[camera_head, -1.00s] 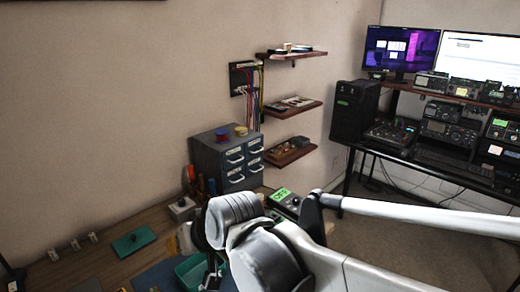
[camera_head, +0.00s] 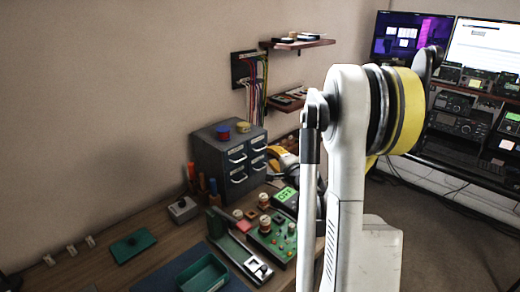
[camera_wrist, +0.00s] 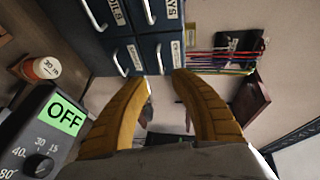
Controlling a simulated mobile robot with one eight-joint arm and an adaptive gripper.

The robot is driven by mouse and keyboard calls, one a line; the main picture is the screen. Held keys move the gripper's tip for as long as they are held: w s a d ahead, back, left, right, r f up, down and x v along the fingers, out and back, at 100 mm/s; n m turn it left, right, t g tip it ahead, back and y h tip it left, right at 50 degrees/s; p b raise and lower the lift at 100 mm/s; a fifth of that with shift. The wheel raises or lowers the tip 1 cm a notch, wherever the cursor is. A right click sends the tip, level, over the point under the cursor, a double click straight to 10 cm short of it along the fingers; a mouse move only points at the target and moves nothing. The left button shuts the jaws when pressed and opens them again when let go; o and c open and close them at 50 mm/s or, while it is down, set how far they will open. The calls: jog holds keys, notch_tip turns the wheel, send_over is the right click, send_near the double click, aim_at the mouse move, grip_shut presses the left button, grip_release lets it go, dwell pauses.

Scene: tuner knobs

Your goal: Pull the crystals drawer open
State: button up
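The dark blue-grey drawer cabinet (camera_head: 213,158) stands against the wall with a grid of small drawers and pale handles. In the wrist view its drawer fronts (camera_wrist: 125,42) are close ahead and look shut. My gripper (camera_wrist: 164,82) has yellow fingers spread apart and empty. Its tips are just short of the lower drawers, near one pale handle (camera_wrist: 160,57); contact is unclear. Another lower handle (camera_wrist: 120,62) is further left.
A meter with a green "OFF" display (camera_wrist: 60,113) sits close at the left of my fingers. A green circuit board (camera_head: 272,238) and a teal tray (camera_head: 205,275) lie on the bench. Wall shelves (camera_head: 298,44) and coloured cables (camera_head: 257,82) are behind.

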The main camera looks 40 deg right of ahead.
aim_at(263, 149)
jog(key=b+x, duration=0.2)
jog(key=x, duration=0.7)
jog(key=shift+w, duration=0.15)
grip_shut()
